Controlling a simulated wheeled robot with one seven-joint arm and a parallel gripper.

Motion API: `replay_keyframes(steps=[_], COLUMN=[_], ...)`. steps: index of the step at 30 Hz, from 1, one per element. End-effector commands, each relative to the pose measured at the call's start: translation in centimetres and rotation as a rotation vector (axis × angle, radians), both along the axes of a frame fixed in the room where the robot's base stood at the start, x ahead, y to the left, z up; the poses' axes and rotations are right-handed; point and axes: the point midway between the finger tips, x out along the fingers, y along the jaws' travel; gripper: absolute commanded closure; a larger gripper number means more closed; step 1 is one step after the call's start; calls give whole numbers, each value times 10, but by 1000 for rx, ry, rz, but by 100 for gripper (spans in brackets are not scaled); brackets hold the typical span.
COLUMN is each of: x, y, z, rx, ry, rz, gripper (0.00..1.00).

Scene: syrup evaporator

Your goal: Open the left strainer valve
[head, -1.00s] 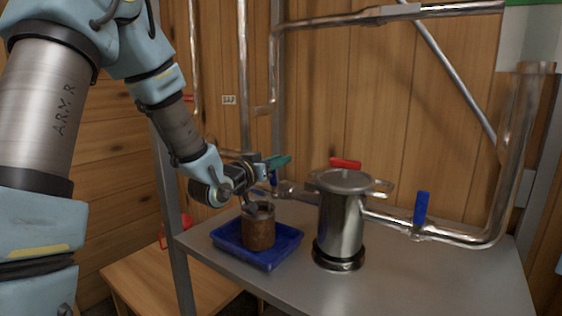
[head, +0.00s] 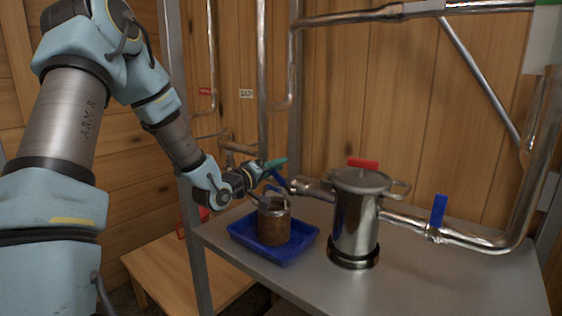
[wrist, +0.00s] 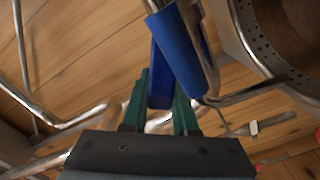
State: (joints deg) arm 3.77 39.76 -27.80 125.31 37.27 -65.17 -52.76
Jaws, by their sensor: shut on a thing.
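The steel strainer pot (head: 352,215) stands on the metal shelf, with pipes to both sides. The left valve's blue handle (head: 281,181) slants on the pipe left of the pot. My gripper (head: 268,167) is at this handle from the left, its green fingers partly hiding it. In the wrist view my gripper (wrist: 160,98) has its green fingers on both sides of a dark blue handle (wrist: 158,78), shut on it. A lighter blue sleeve lies close beside it; I cannot tell what it belongs to. The right valve's blue handle (head: 438,211) stands upright.
A rusty-brown jar (head: 273,225) stands in a blue tray (head: 272,250) just below my gripper. A red handle (head: 363,163) shows at the pot's top. Pipes run along the wooden wall. The shelf's front right is clear.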

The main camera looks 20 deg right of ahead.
Motion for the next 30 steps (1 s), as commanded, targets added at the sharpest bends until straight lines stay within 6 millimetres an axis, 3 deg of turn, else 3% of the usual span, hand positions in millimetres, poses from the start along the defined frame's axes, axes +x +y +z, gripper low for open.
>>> replay_keyframes(steps=[9, 25, 26, 30], x=[5, 5, 5, 5], y=[3, 3, 3, 3], z=[-9, -11, -11, -11], rx=[-53, -63, -63, -62], ry=[99, 118, 118, 117], rz=[1, 2, 2, 2], gripper=[100, 100, 70, 54])
